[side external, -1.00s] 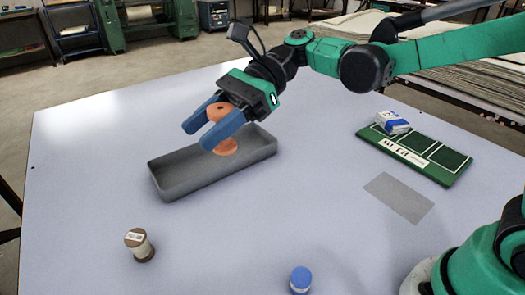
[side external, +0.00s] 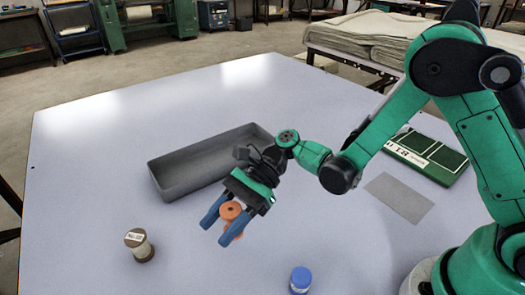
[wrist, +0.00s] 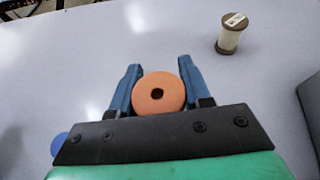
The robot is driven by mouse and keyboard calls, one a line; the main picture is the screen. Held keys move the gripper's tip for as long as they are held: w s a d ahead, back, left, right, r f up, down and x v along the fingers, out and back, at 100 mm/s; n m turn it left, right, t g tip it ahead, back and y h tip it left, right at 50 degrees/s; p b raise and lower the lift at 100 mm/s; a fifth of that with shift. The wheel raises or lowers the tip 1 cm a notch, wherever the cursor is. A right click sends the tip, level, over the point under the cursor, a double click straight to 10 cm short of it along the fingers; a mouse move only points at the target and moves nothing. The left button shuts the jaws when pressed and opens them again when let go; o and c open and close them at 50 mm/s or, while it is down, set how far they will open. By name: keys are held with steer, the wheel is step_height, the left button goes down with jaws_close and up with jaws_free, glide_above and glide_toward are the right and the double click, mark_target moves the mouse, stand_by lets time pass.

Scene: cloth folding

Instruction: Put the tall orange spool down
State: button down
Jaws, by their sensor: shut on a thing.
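The tall orange spool (side external: 231,211) is held upright between the blue fingers of my gripper (side external: 222,222), in front of the grey tray in the side view. In the wrist view the orange spool (wrist: 158,93) shows its round top with a dark centre hole, with a finger of my gripper (wrist: 158,88) on each side. The spool's lower end is partly hidden by a finger in the side view. I cannot tell whether its bottom touches the table.
A grey tray (side external: 165,186) stands behind my gripper, and a brown-ended cream spool (side external: 140,246) stands to the left. A blue-capped container (side external: 300,279) is at the front. A green board (side external: 440,172) and a grey flat patch (side external: 399,197) lie to the right. The left table (side external: 75,190) is clear.

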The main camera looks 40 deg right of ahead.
steer(key=shift+f, duration=2.15)
steer(key=shift+c, duration=2)
jaws_free()
